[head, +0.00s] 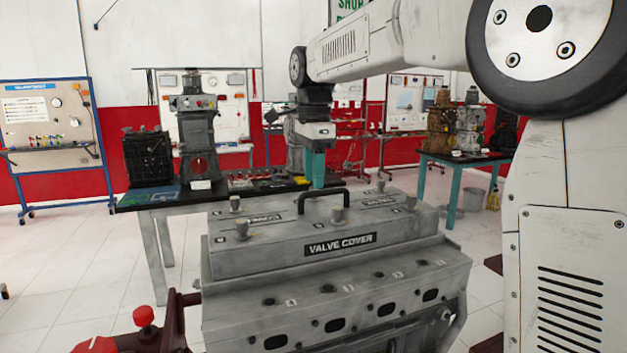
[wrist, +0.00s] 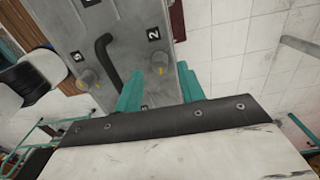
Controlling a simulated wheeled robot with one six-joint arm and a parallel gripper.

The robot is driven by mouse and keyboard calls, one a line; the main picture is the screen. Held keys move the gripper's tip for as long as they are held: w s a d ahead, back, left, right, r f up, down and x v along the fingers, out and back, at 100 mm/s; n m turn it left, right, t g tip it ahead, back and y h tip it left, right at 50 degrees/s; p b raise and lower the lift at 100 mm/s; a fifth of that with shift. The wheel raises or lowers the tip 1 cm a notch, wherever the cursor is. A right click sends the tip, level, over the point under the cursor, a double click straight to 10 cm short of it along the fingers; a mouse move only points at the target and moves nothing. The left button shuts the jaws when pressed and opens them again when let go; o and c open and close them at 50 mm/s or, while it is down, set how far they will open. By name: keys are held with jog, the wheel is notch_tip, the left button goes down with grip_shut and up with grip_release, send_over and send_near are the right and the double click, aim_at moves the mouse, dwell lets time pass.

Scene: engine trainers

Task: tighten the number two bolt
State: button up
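The grey valve cover (head: 337,244) sits on the engine block in the head view, with several pale bolts and a black handle (head: 323,193) on top. In the wrist view, the number two bolt (wrist: 158,73) has a yellow mark and stands beside a white label reading 2 (wrist: 153,34). My gripper (head: 314,182) points down over the far part of the cover. In the wrist view its teal fingers (wrist: 160,86) are open and empty, apart on either side of the number two bolt in the picture. The bolt shows beyond the fingertips, with no contact visible.
Another marked bolt (wrist: 90,78) stands to the left in the wrist view, with the handle (wrist: 106,57) between the two bolts. A workbench (head: 150,201) with engine parts stands behind the cover. A red stand (head: 143,317) is at the front left.

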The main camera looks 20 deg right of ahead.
notch_tip(320, 180, up, 6)
jog(key=shift+f, duration=0.1)
jog(key=shift+s, duration=0.1)
dwell(0.4)
jog(key=s+d+f+n, duration=0.1)
jog(key=s+f+n, duration=0.5)
jog(key=s, duration=0.5)
jog(key=s+d+f+n+t, duration=0.1)
jog(key=s+f+n, duration=0.5)
jog(key=s, duration=0.5)
jog(key=s+d+f+n, duration=0.1)
jog(key=s+f+n, duration=0.5)
jog(key=s, duration=0.6)
jog(key=shift+f, duration=0.9)
jog(key=shift+a, duration=0.1)
